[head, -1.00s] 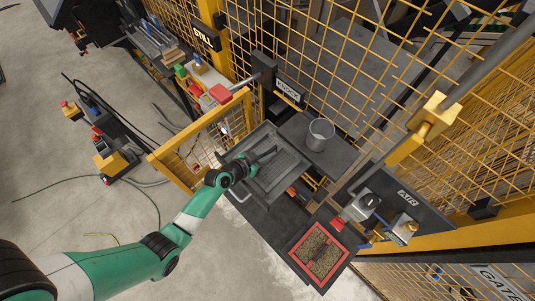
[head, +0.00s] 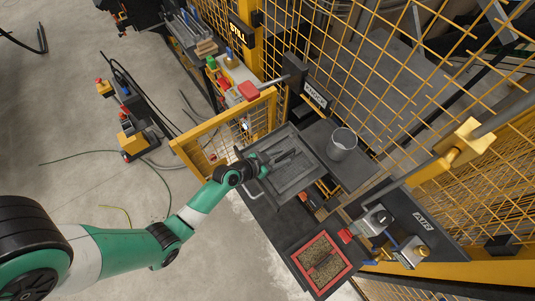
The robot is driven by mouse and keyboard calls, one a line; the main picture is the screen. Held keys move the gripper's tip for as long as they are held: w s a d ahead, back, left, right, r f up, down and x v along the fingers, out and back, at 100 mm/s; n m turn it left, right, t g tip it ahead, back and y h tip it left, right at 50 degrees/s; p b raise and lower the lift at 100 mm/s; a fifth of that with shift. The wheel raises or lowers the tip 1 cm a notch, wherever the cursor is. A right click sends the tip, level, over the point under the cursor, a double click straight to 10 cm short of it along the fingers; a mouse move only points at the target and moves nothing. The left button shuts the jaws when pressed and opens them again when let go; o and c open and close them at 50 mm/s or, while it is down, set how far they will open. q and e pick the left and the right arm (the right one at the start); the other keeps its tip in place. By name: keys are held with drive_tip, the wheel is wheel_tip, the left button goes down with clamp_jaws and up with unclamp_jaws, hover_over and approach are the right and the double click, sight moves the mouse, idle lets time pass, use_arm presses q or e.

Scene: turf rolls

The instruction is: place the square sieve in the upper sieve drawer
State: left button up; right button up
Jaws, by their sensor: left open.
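A dark grey, shallow square tray (head: 305,176) with a raised rim lies in the middle of the head view. I cannot tell whether it is the drawer or the sieve. A red-framed square (head: 341,279) with brown, grainy filling lies on a dark board at the lower right. It may be the square sieve. My left gripper (head: 286,158) is open, its two dark fingers over the grey tray's upper part. I cannot tell whether they touch it. The wrist hides the tray's left edge. My right gripper is not in view.
A yellow mesh gate (head: 226,133) stands left of the tray, and yellow mesh fencing (head: 400,90) rises behind. A grey metal bucket (head: 342,145) stands to the right. A panel marked AIR (head: 425,222) with valves stands at the right.

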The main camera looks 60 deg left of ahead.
use_arm(q)
drive_tip(key=v, duration=0.9)
drive_tip(key=shift+s, duration=0.2)
